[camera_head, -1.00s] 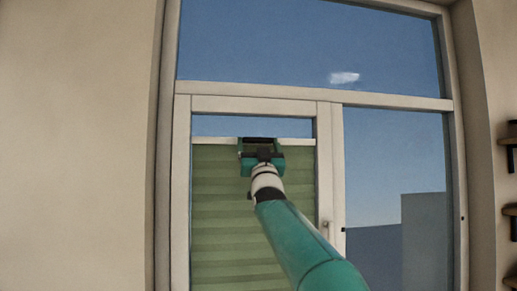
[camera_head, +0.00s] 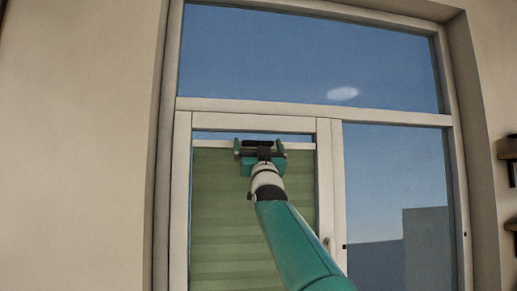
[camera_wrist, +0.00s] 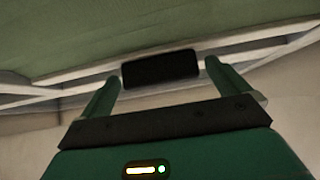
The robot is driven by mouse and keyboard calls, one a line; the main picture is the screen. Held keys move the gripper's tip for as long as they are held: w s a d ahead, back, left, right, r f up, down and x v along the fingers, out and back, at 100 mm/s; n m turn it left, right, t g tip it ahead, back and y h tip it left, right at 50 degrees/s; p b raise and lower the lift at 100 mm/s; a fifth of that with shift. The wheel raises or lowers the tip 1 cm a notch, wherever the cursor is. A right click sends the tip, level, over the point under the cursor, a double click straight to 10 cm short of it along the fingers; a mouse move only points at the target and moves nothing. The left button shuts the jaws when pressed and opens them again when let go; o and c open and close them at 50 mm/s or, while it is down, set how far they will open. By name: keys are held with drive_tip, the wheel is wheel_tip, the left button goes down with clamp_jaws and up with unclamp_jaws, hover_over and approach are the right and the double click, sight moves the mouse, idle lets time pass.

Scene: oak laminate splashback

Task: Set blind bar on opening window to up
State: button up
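The opening window (camera_head: 182,220) is the left lower sash, and it appears closed. Its green pleated blind (camera_head: 225,215) hangs from a pale blind bar (camera_head: 212,144), just under the sash's top rail, with a thin strip of sky above. A dark block (camera_head: 261,142) is at the middle of the bar. My gripper (camera_head: 260,147) is at this block with its fingers apart, one on each side. In the wrist view the dark block (camera_wrist: 160,68) sits between the fingertips; I cannot tell whether they touch it. The pale bar (camera_wrist: 245,38) runs behind it.
A fixed upper pane (camera_head: 300,55) and a right pane (camera_head: 385,185) flank the sash. A window handle (camera_head: 327,242) is on the sash's right stile. Dark shelf brackets (camera_head: 510,150) stick out from the right wall. The left wall (camera_head: 75,150) is bare.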

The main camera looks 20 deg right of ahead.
drive_tip(key=shift+f, duration=0.15)
drive_tip(key=v, duration=1.3)
drive_tip(key=shift+s, duration=0.35)
drive_tip(key=shift+a+f, duration=0.1)
